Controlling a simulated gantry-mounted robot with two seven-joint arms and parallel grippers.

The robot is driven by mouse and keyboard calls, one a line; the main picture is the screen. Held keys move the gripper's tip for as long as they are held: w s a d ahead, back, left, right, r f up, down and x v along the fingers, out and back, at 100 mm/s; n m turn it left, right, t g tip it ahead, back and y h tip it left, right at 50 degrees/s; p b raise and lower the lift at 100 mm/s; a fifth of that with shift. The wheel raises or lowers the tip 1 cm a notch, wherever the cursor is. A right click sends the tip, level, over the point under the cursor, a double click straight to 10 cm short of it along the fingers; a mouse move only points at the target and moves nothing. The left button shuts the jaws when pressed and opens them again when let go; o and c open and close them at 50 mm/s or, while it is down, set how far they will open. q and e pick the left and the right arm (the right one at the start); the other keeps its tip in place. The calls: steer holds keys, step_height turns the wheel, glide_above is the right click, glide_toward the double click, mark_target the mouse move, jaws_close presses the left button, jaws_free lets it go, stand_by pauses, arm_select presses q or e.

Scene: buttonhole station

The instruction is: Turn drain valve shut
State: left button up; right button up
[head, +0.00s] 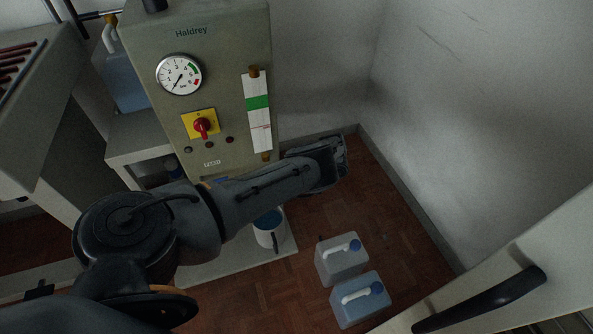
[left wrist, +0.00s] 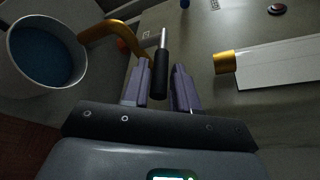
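The drain valve's lever, with a black grip (left wrist: 160,75) on a metal stem, shows in the left wrist view beside a curved brass pipe (left wrist: 103,30). My left gripper (left wrist: 161,65) is open, its two purple fingers on either side of the black grip with gaps visible. I cannot tell how deep the grip sits between them. In the head view my left gripper (head: 336,165) is in front of the lower right of the Haldrey cabinet (head: 225,55), and my arm hides the valve. My right gripper is not in view.
A bucket of blue liquid (head: 268,222) stands below my arm; it also shows in the left wrist view (left wrist: 47,50). Two jugs (head: 342,258) stand on the wood floor. A sight gauge (head: 258,112) is on the cabinet. A black handle (head: 485,300) is at lower right.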

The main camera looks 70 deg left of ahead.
arm_select(q)
steer(key=v, duration=0.9)
steer(key=shift+w+r, duration=0.1)
steer(key=shift+w, duration=0.05)
